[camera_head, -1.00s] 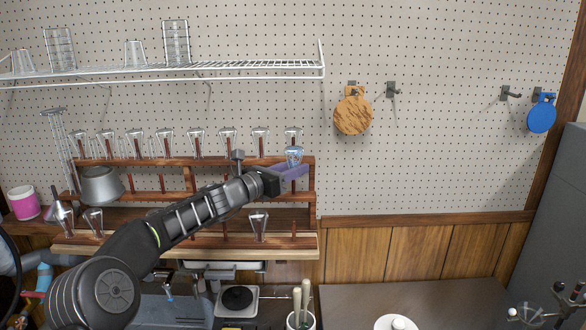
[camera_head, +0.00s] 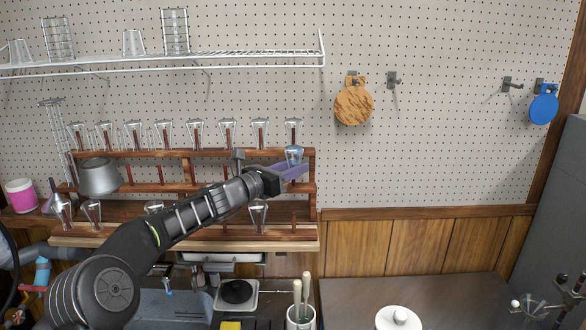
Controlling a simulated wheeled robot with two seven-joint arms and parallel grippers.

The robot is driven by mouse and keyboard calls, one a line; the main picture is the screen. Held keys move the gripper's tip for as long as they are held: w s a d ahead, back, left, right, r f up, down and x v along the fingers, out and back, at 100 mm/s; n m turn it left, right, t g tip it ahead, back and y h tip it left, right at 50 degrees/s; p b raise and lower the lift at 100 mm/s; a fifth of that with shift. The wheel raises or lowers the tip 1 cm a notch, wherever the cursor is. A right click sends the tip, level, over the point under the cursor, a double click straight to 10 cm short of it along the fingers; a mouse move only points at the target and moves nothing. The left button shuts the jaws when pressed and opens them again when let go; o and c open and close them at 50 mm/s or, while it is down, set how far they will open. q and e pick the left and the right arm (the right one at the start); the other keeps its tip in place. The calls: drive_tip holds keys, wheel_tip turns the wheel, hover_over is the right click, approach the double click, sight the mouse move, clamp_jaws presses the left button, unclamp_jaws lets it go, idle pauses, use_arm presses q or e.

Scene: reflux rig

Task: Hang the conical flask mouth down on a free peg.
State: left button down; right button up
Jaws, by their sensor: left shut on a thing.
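A small bluish glass vessel (camera_head: 293,155), which looks like the conical flask, is at my left gripper (camera_head: 291,173) near the right end of the wooden peg rack (camera_head: 185,243). The left gripper has purple fingers and is shut on the flask, whose lower part is partly hidden by them. Upturned clear glasses fill the rack's top row, one (camera_head: 293,130) directly above the flask in the picture. The middle row shows bare pegs (camera_head: 161,174). The bottom row has several glasses, one (camera_head: 258,214) left of a bare peg (camera_head: 294,219).
A wire shelf (camera_head: 200,62) with glassware hangs above the rack. A grey pot-like vessel (camera_head: 99,178) and a pink-white jar (camera_head: 20,195) are at the left. A wooden disc (camera_head: 353,106) hangs on the pegboard. A grey counter (camera_head: 420,290) with a white lidded pot (camera_head: 397,318) is lower right.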

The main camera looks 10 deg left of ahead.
use_arm(q)
drive_tip(key=shift+f, duration=0.15)
drive_tip(key=shift+f+b, duration=0.75)
drive_tip(key=shift+b, duration=0.05)
drive_tip(key=c, duration=0.9)
unclamp_jaws()
drive_tip(key=shift+o, duration=0.2)
drive_tip(key=shift+s+a, duration=0.25)
drive_tip(key=b+v, duration=0.3)
drive_tip(key=v, duration=0.4)
